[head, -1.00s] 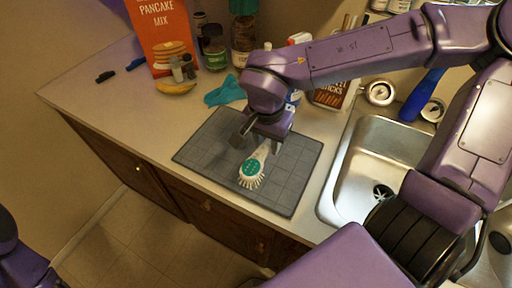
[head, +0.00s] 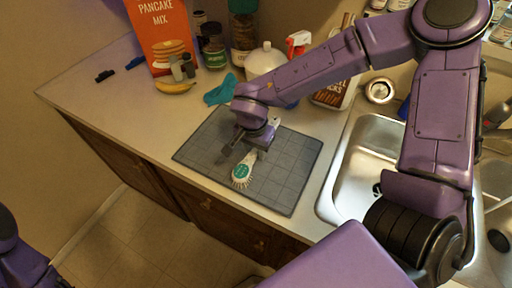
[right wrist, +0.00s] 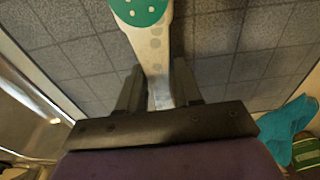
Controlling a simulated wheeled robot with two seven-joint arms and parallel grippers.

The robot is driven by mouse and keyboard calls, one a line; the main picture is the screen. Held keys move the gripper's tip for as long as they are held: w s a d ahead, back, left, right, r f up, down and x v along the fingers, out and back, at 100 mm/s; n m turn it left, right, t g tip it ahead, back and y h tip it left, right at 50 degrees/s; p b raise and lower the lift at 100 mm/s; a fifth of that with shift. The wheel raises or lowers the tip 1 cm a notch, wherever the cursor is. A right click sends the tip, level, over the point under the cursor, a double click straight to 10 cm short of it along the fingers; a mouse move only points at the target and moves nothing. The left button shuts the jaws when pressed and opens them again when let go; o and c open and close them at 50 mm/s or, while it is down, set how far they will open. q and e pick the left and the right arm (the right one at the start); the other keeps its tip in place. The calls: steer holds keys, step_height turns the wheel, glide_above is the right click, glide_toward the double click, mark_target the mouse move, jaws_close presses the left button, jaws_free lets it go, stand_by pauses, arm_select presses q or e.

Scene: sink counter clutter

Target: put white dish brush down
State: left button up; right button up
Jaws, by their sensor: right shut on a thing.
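The white dish brush (head: 243,169) has a green oval on its head and pale bristles. It is over the grey tiled mat (head: 291,187), low, with its head towards the front edge. I cannot tell whether it touches the mat. My right gripper (head: 251,147) is shut on the brush's handle from above. In the right wrist view the white handle (right wrist: 153,50) runs between the two dark fingers (right wrist: 160,92), with the mat behind it. At the lower left of the head view only a purple part of my left arm shows; its gripper is out of view.
A steel sink (head: 356,167) lies right of the mat. Behind the mat are a teal cloth (head: 222,91), a banana (head: 175,87), a pancake mix box (head: 161,32), a white jug (head: 265,60) and several bottles. The counter left of the mat is mostly clear.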

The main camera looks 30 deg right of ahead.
mark_target(253, 152)
steer(key=o, duration=0.9)
steer(key=shift+w, duration=0.1)
steer(key=shift+o, duration=0.2)
step_height(253, 152, up, 12)
steer(key=a, duration=0.1)
steer(key=shift+s, duration=0.35)
steer(key=shift+r, duration=0.1)
